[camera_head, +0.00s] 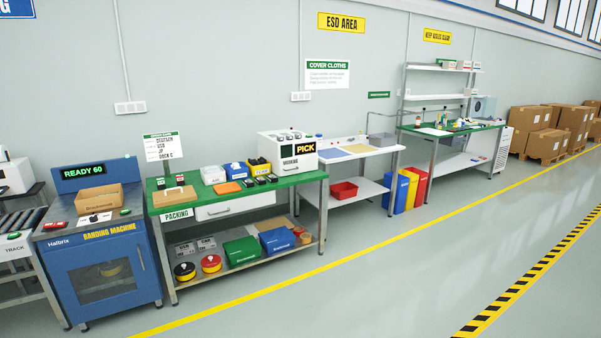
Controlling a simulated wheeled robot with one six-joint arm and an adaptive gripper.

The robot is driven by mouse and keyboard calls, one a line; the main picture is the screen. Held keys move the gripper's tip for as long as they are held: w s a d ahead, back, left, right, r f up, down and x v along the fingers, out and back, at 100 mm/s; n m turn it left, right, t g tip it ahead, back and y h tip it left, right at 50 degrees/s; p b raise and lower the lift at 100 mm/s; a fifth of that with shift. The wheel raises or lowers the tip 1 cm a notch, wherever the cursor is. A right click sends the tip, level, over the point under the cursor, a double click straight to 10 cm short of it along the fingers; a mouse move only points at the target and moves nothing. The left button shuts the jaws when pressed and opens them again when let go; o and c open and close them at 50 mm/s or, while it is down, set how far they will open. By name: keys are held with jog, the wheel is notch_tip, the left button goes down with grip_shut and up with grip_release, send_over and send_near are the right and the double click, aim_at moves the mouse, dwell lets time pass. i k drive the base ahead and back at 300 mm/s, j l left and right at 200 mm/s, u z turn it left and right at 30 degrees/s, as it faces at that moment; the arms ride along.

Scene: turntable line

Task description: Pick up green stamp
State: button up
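I cannot single out a green stamp for sure. The packing bench (310,177) has a green top and stands left of the middle. On its left part, two small upright dark items with coloured tops, a left one (160,183) and a right one (180,180), stand at a brown board (175,195). Several small dark pads (260,181) lie in a row near the bench's middle right, some with coloured marks. All are too small to tell apart. My gripper is not in view.
A blue banding machine (105,250) with a cardboard box (95,197) stands left of the bench. A white marking machine (287,150) stands at the bench's back right. A white table (350,150) is further right. The floor (370,285) in front is clear.

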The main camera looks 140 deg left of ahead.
aim_at(160, 182)
jog(key=u, duration=5.2)
